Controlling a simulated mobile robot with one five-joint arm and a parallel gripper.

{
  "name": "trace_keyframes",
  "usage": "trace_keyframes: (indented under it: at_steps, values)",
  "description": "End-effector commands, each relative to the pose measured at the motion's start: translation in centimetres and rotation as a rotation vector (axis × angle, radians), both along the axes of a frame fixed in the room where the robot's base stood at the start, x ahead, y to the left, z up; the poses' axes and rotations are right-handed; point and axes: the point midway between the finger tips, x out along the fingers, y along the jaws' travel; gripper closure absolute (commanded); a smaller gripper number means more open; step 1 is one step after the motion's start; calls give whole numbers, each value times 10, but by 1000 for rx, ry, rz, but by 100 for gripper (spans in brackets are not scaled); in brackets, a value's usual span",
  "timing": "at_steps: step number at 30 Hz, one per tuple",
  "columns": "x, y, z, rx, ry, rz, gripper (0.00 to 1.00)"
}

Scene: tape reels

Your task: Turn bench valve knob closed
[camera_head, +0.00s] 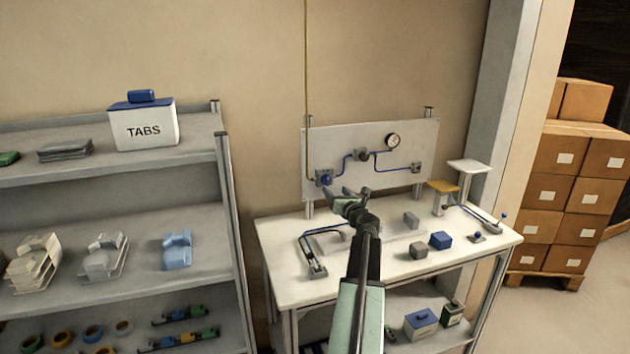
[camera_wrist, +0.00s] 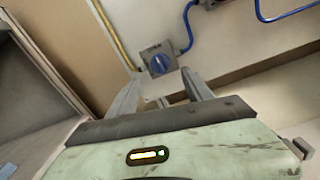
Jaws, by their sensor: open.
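The valve knob (camera_head: 326,179) is blue and sits at the lower left of the upright white panel (camera_head: 398,139) behind the bench. In the wrist view the blue knob (camera_wrist: 159,64), with a pale line across it, sits on a grey square plate just beyond my fingertips. My gripper (camera_head: 342,193) is open and empty, in front of the panel and slightly below and right of the knob. In the wrist view my gripper (camera_wrist: 162,85) has its two fingers spread, with the knob ahead between their tips. I see no clear contact with it.
A shelf rack (camera_head: 225,190) stands left; stacked cartons (camera_head: 570,195) stand right.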

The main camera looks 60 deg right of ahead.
Motion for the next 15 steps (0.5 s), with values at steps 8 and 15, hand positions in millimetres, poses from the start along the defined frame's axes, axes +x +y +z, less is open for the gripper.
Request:
trace_keyframes:
  at_steps: [8,15]
  values:
    - [4,-8,1,10,-12,-7,41]
    - [37,-33,1,9,-10,-6,41]
